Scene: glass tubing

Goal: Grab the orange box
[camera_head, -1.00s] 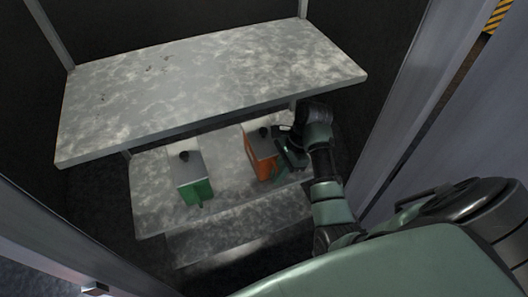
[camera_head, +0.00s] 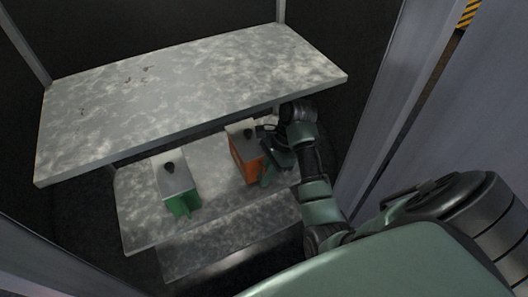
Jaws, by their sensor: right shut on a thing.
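The orange box (camera_head: 244,164), with a grey top and a dark knob, is on the lower grey shelf. My right gripper (camera_head: 264,158) is at the box's right side, shut on it. The gripper's fingers are partly hidden by the box and by the hand. I cannot tell whether the box still touches the shelf. My left gripper does not show.
A green box (camera_head: 178,190) with a grey top and dark knob stands to the left on the lower shelf (camera_head: 140,222). A wide upper shelf (camera_head: 190,88) lies behind and above. A grey upright panel (camera_head: 385,110) is close on the right of my arm.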

